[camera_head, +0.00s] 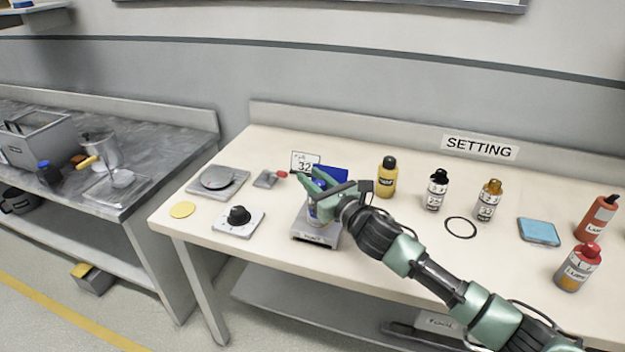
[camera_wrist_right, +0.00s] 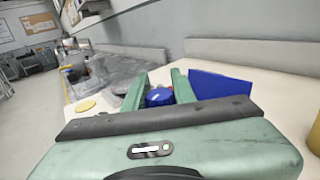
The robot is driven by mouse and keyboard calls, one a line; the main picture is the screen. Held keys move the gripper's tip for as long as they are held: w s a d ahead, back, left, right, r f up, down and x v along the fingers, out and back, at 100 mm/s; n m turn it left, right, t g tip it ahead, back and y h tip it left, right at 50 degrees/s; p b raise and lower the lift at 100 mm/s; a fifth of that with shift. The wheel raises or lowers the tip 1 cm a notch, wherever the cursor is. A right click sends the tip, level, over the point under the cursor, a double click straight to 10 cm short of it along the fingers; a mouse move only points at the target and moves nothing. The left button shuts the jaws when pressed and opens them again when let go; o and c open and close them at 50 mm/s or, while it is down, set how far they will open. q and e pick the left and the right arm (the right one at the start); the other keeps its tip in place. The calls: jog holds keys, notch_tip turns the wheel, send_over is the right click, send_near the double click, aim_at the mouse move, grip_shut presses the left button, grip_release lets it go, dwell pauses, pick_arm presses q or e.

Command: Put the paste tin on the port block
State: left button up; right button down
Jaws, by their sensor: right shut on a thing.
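My right gripper (camera_head: 322,188) is shut on the paste tin (camera_head: 316,213), a small tin with a blue lid. The blue lid (camera_wrist_right: 160,97) shows between the green fingers in the right wrist view. In the head view the fingers and hand cover much of the tin. My left gripper is not in view.
A dial box (camera_head: 238,219) and a scale (camera_head: 217,182) stand to the left. A blue panel (camera_head: 331,174) and a number card (camera_head: 305,162) are behind the gripper. A yellow bottle (camera_head: 387,178), several other bottles and a black ring (camera_head: 460,228) are to the right.

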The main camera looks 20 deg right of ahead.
jog(key=shift+f, duration=0.1)
jog(key=c, duration=1.1)
grip_release()
jog(key=shift+c, duration=0.2)
jog(key=shift+r, duration=0.2)
jog(key=shift+s, duration=0.15)
jog(key=p+v, duration=0.1)
jog(key=v, duration=1)
jog(key=shift+s, duration=0.35)
